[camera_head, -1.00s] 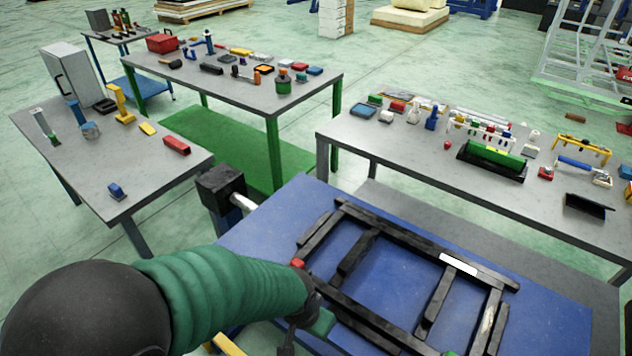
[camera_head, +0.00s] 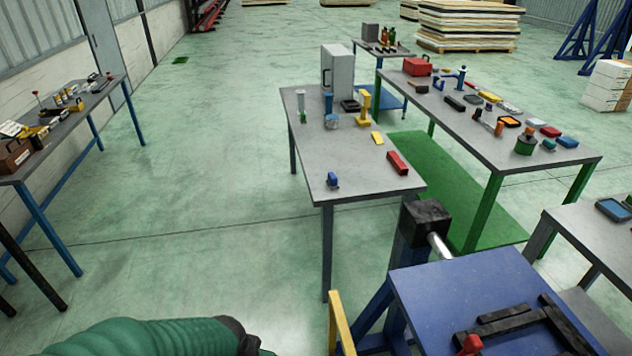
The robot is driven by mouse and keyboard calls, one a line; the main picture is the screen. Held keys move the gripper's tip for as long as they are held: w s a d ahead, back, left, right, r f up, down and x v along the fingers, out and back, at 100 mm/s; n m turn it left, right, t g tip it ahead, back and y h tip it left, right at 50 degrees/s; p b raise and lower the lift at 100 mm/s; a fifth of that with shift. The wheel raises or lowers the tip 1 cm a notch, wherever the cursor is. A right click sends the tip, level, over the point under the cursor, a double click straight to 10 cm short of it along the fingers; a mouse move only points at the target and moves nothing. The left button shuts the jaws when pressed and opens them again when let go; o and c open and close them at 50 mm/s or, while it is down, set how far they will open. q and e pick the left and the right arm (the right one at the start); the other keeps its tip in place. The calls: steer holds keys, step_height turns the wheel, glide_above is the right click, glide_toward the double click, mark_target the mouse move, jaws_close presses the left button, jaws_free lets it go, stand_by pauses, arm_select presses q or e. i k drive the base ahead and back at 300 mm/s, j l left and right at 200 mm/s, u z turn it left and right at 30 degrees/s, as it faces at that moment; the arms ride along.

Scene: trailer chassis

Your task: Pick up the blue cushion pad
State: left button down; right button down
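Which thing is the blue cushion pad is not certain. A small blue block-like object (camera_head: 333,181) sits near the front left corner of the left grey table (camera_head: 365,184). A flat blue piece (camera_head: 568,141) lies near the right end of the green-legged table (camera_head: 470,137). My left arm's green sleeve crosses the bottom left, ending at a dark wrist (camera_head: 237,335) at the lower edge. Its fingers are cut off below the picture, so I cannot see whether they are open. It is well apart from both blue objects. My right gripper is out of view.
The blue bench (camera_head: 440,290) with a black chassis frame (camera_head: 515,322) is at the lower right. A dark vise-like block (camera_head: 424,222) and a yellow bar (camera_head: 342,322) stand between it and the left table. Open floor (camera_head: 210,190) lies to the left.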

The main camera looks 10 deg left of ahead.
mark_target(332, 180)
steer(key=u, duration=0.3)
steer(key=i+j+u, duration=0.35)
steer(key=i, duration=0.4)
steer(key=i+l+u, duration=0.1)
steer(key=i+u, duration=0.2)
steer(key=i, duration=0.45)
steer(key=i+j+z, duration=0.1)
steer(key=i+z, duration=0.3)
steer(key=i, duration=0.15)
steer(key=i+j+z, duration=0.35)
steer(key=i, duration=0.15)
steer(key=i+j+z, duration=0.75)
steer(key=i+j, duration=0.15)
